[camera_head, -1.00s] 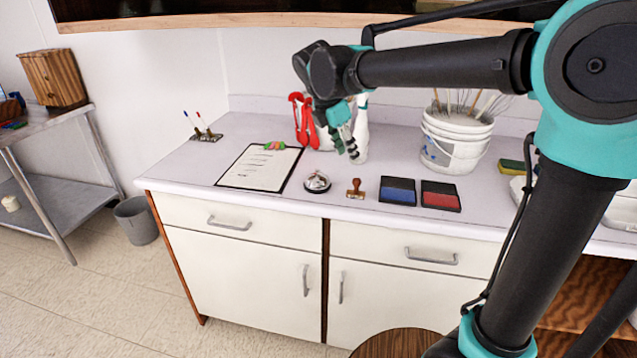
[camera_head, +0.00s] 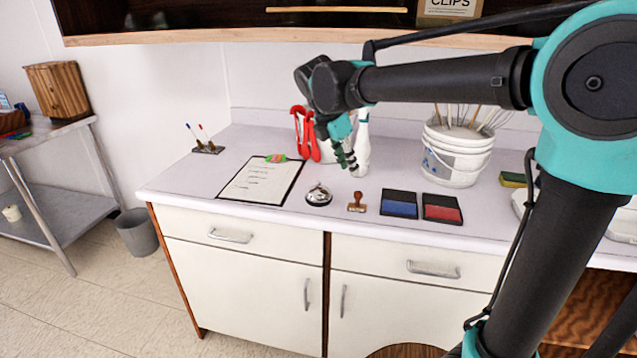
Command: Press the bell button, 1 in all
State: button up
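The bell (camera_head: 319,196) is a small silver dome on a dark base. It stands upright near the front edge of the pale counter, between a clipboard and a wooden stamp, with its top uncovered. My gripper (camera_head: 347,161) hangs from the arm above and behind the bell, a little to its right, with its dark fingers pointing down. It is apart from the bell. The fingers overlap each other in this view, so I cannot tell whether they are open or shut. I see nothing held in them.
A clipboard (camera_head: 262,181) lies left of the bell. A wooden stamp (camera_head: 357,203), a blue ink pad (camera_head: 399,204) and a red ink pad (camera_head: 442,208) lie to its right. Red-handled tools (camera_head: 305,135), a white bottle (camera_head: 362,145) and a white bucket (camera_head: 455,150) stand behind.

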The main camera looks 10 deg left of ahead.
grip_shut()
dwell(1.1)
